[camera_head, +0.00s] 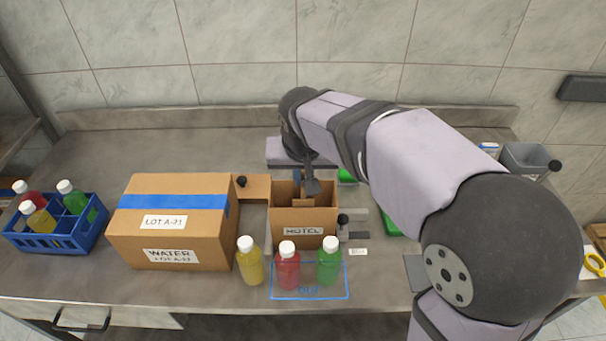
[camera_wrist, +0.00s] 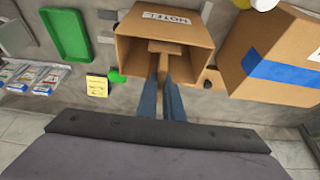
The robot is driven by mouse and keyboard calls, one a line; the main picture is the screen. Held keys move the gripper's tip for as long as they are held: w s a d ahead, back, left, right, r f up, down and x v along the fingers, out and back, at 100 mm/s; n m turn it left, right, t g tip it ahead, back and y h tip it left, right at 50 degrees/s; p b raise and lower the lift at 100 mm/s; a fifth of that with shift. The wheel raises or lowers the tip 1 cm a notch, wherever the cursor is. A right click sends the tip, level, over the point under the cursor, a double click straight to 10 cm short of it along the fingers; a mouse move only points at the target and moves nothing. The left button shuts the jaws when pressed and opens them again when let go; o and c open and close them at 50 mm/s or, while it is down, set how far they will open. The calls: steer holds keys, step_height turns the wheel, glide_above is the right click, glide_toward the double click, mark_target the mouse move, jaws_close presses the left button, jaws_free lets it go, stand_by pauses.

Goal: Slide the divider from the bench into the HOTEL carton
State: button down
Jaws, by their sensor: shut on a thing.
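The HOTEL carton (camera_head: 303,222) stands open-topped on the bench with its label facing the front. It also shows in the wrist view (camera_wrist: 133,65). The brown cardboard divider (camera_wrist: 165,47) is at the carton's mouth, seen end-on with a crosspiece. Part of it shows in the head view (camera_head: 302,201). My gripper (camera_wrist: 164,85) is shut on the divider, its two blue-grey fingers either side of it. In the head view my gripper (camera_head: 311,187) is over the back of the carton. How deep the divider sits is hard to tell.
A closed WATER carton (camera_head: 165,226) stands close at the left. Yellow (camera_head: 250,262), red (camera_head: 287,267) and green (camera_head: 329,262) bottles stand in front. A blue crate (camera_head: 58,238) with bottles is far left. A green tray (camera_wrist: 66,34) lies beside the carton.

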steer(key=shift+f+b, duration=0.5)
steer(key=shift+f, duration=0.5)
steer(key=shift+f+b, duration=1.15)
steer(key=shift+f, duration=0.25)
steer(key=c, duration=1.8)
jaws_free()
steer(key=c, duration=0.4)
steer(key=shift+r, duration=0.25)
steer(key=shift+r+p, duration=1.3)
steer(key=shift+r, duration=0.05)
